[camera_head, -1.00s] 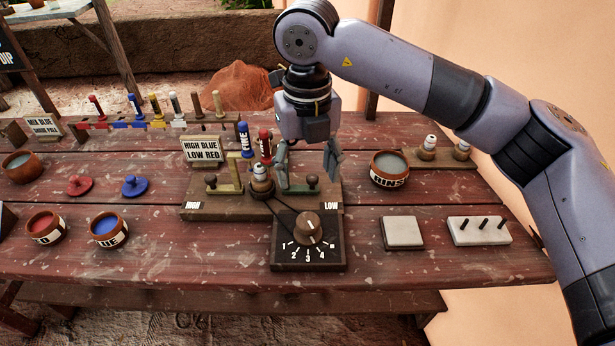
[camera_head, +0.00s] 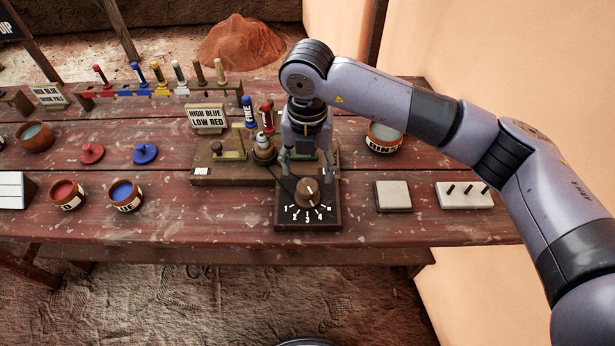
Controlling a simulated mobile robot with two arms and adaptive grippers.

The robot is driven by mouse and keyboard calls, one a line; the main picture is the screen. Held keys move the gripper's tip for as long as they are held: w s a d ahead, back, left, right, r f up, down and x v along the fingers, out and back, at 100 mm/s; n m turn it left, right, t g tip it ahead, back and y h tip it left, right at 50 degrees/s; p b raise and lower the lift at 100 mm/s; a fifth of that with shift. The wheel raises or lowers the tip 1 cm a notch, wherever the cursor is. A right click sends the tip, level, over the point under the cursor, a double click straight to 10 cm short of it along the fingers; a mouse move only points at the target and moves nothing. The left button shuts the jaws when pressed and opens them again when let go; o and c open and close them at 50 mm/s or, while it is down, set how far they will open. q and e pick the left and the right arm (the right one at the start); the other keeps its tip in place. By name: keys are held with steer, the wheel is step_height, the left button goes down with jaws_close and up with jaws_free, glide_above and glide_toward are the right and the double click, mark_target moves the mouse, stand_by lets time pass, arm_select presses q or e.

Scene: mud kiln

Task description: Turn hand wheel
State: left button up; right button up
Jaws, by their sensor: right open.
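A round brown knob (camera_head: 308,191) with a white pointer line sits on a dark dial box (camera_head: 308,222) marked with several numbers, at the table's front middle. The pointer is turned up and slightly left. My right gripper (camera_head: 306,173) points down just behind the knob, its two fingers apart and empty. One finger shows at each side, and I cannot tell whether either touches the knob. The wooden stand behind the dial is partly hidden by the gripper. My left gripper is not in view.
The rinse bowl (camera_head: 384,139) is partly behind my arm. A pale square block (camera_head: 393,196) lies right of the dial.

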mark_target(308, 186)
step_height(308, 186, down, 6)
steer(key=shift+r+p, duration=0.1)
steer(key=shift+p, duration=0.25)
steer(key=shift+c, duration=0.4)
steer(key=c, duration=1.1)
